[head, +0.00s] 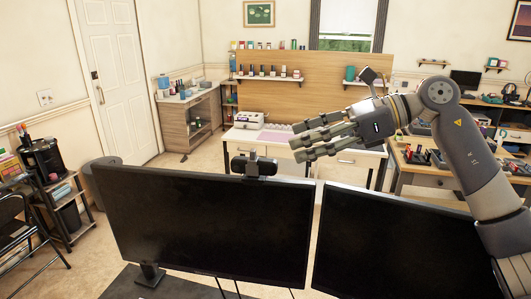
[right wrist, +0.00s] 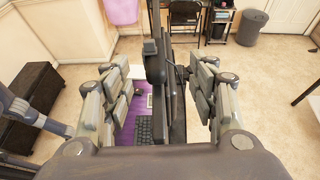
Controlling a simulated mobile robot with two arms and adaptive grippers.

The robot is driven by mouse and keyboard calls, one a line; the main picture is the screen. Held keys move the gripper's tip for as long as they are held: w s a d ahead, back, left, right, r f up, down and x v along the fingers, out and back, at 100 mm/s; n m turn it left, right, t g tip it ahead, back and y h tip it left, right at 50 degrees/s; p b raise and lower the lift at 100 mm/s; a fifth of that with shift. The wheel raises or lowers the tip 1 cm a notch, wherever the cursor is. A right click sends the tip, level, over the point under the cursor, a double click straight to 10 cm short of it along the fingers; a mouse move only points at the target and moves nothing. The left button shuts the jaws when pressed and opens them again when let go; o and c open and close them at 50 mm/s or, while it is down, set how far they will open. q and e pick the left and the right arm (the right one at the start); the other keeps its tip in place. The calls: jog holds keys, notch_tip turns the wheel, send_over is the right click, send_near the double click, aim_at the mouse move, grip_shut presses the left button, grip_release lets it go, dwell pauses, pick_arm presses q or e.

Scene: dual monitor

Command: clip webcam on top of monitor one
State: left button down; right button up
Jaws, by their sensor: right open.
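A black webcam (head: 254,166) sits on the top edge of the left monitor (head: 205,225), towards that monitor's right end. I cannot tell whether its clip is fully seated. My right gripper (head: 300,140) is open and empty, up and to the right of the webcam and apart from it. In the right wrist view the webcam (right wrist: 150,47) shows between and beyond the spread fingers (right wrist: 160,85), with the monitor seen edge-on below it. The right monitor (head: 405,245) stands beside the left one. My left gripper does not show.
A keyboard (right wrist: 144,129) lies on the desk below the monitors. A white workbench (head: 262,137) and a wooden panel with shelves stand beyond the monitors. A small shelf (head: 70,205) stands at the left.

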aim_at(252, 149)
jog(key=shift+r, duration=0.1)
jog(key=shift+s+a, duration=0.1)
jog(key=shift+a, duration=0.3)
jog(key=x, duration=0.1)
jog(key=p+x, duration=0.1)
jog(key=x, duration=0.1)
jog(key=s+p+x, duration=0.1)
jog(key=shift+w+a, duration=0.2)
jog(key=shift+a, duration=0.35)
jog(key=shift+w+a+p, duration=0.2)
jog(key=shift+a+p, duration=0.05)
jog(key=shift+p, duration=0.1)
jog(key=shift+w+a+p, duration=0.15)
jog(key=shift+a+p, duration=1.1)
jog(key=shift+f+p+x, duration=0.25)
jog(key=shift+p+x, duration=0.1)
jog(key=shift+x, duration=0.7)
jog(key=shift+f, duration=0.1)
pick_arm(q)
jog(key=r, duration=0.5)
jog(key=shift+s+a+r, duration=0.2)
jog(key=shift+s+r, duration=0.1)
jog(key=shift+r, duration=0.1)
pick_arm(e)
jog(key=shift+w+f, duration=0.1)
